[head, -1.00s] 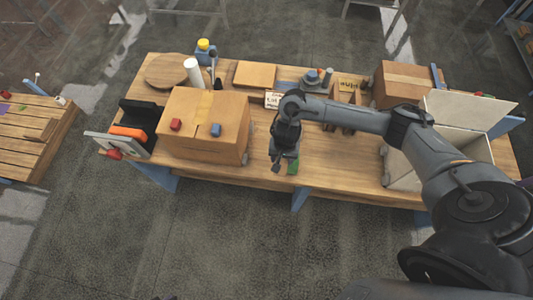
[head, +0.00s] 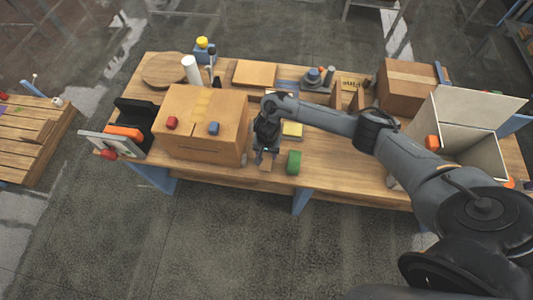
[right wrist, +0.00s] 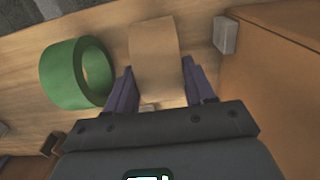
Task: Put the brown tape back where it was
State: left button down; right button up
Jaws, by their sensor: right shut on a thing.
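The brown tape (right wrist: 154,48) is between the two fingers of my right gripper (right wrist: 160,82) in the right wrist view, and the gripper is shut on it. In the head view the brown tape (head: 265,166) shows small below my right gripper (head: 266,153), near the front edge of the table. I cannot tell whether it touches the tabletop. A green tape roll (right wrist: 76,73) lies to the left of the brown tape in the wrist view, apart from it. In the head view the green tape (head: 293,161) is just right of my gripper. My left gripper is not in view.
A large cardboard box (head: 205,120) with a red and a blue block on top stands close left of my right gripper. An open white-flapped box (head: 470,150) stands at the right. The tabletop (head: 335,170) right of the green tape is clear.

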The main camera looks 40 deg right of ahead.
jog(key=shift+f, duration=0.2)
jog(key=o, duration=0.9)
jog(key=shift+o, duration=0.2)
